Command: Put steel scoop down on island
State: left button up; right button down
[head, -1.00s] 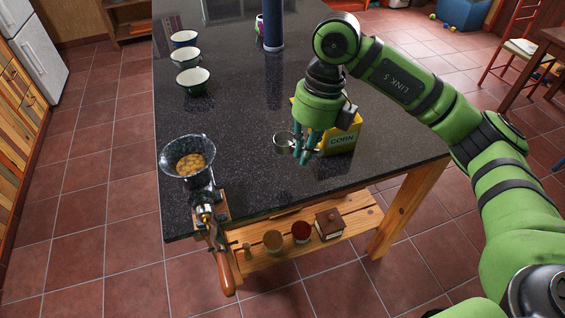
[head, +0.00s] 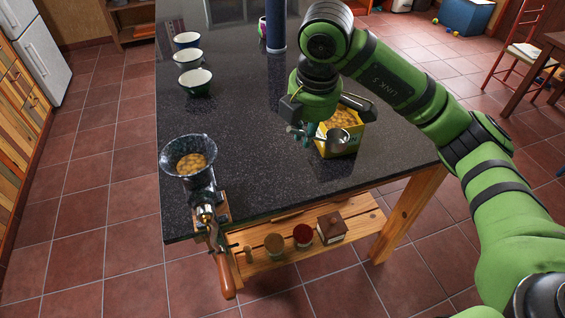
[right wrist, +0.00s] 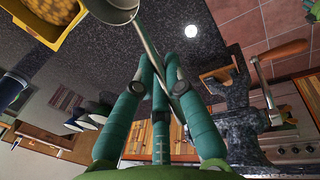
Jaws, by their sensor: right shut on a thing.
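The steel scoop (head: 339,142) is in my right gripper (head: 303,133), above the dark speckled island (head: 260,160). The fingers are shut on its handle. Its round bowl points right and overlaps the front of the yellow corn box in the head view. In the right wrist view, the scoop's handle (right wrist: 151,44) runs between the fingertips (right wrist: 160,62), and its bowl (right wrist: 113,7) is cut off by the top edge. I cannot tell whether the bowl holds anything.
The yellow corn box (head: 349,149), open and full of yellow contents, stands just right of the gripper. A grinder with a speckled hopper (head: 178,150) is clamped at the island's left front. Several enamel bowls (head: 195,82) and a blue cylinder (head: 276,28) stand behind. The island's middle is clear.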

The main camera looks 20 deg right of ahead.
jog(key=w+a+f+p, duration=0.1)
jog(key=w+a+f, duration=0.1)
jog(key=a+f, duration=0.1)
jog(key=w+a+f+p, duration=0.2)
jog(key=w+f, duration=0.1)
jog(key=f, duration=0.1)
jog(key=w+a+f+p, duration=0.2)
jog(key=a+f, duration=0.1)
jog(key=shift+w+a+f, duration=0.15)
jog(key=shift+w+a, duration=0.15)
jog(key=shift+w, duration=0.1)
jog(key=shift+f, duration=0.35)
jog(key=shift+f, duration=0.15)
jog(key=c, duration=1.3)
grip_release()
